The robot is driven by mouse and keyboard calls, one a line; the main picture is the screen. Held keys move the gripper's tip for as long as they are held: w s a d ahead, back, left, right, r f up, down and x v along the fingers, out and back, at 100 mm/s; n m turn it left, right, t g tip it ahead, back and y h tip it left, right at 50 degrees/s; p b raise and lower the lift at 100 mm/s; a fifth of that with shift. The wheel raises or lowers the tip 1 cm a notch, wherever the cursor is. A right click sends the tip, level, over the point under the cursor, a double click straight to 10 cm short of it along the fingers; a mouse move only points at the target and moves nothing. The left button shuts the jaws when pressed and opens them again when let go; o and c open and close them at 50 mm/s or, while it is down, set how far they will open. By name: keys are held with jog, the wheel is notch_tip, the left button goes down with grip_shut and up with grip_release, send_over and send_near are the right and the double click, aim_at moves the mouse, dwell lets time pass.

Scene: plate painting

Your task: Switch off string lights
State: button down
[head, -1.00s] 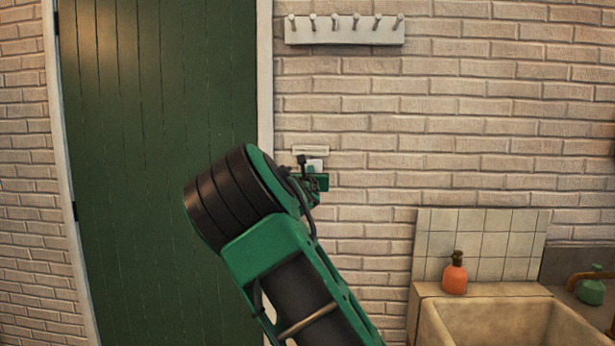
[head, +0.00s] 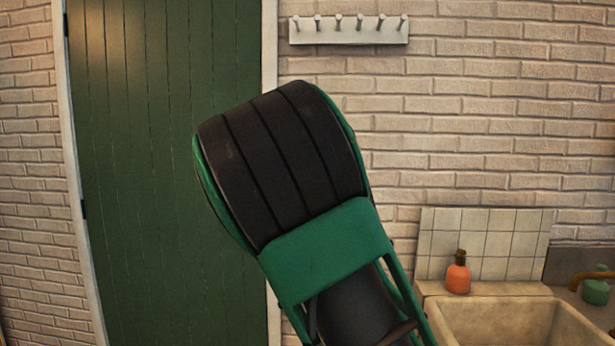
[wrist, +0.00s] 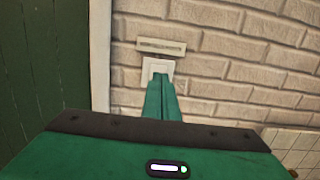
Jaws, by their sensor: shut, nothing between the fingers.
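A pale wall switch (wrist: 150,64) is on the brick wall right of the door, in the wrist view. My gripper (wrist: 160,77) is shut with nothing between its green fingers. Its fingertips overlap the lower part of the switch in the wrist view; I cannot tell whether they touch it. In the head view my arm hides both the switch and the gripper. No string lights show in either view.
A narrow plate (wrist: 161,46) sits just above the switch. A green door (head: 150,200) with a white frame is to the left. A hook rail (head: 350,31) hangs above. A stone sink (head: 500,325) with an orange bottle (head: 458,274) stands lower right.

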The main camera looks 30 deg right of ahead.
jog(key=shift+s+a, duration=0.25)
jog(key=shift+s, duration=0.15)
dwell(0.3)
jog(key=s+d+f+m+g+y, duration=0.1)
jog(key=s+d+f+m+g, duration=0.3)
jog(key=f, duration=0.4)
jog(key=s+d+f+m+g+y, duration=0.15)
jog(key=s+d+f+m, duration=0.25)
jog(key=d+f+m, duration=0.4)
jog(key=s+f+m+g+y, duration=0.2)
jog(key=s+f+m+g, duration=0.25)
jog(key=s+f, duration=0.5)
jog(key=s+a+f+m+g+y, duration=0.1)
jog(key=s+a+m, duration=0.4)
jog(key=s, duration=0.5)
jog(key=s+a+f+m+g+y, duration=0.1)
jog(key=s+a+m+g+y, duration=0.2)
jog(key=s+a+m, duration=0.3)
jog(key=s+a+f+m+g+y, duration=0.1)
jog(key=s+a+m+y, duration=0.2)
jog(key=s, duration=1.2)
jog(key=a+m, duration=0.3)
jog(key=m, duration=0.2)
jog(key=shift+a+f+g, duration=0.25)
jog(key=shift+f+g, duration=0.15)
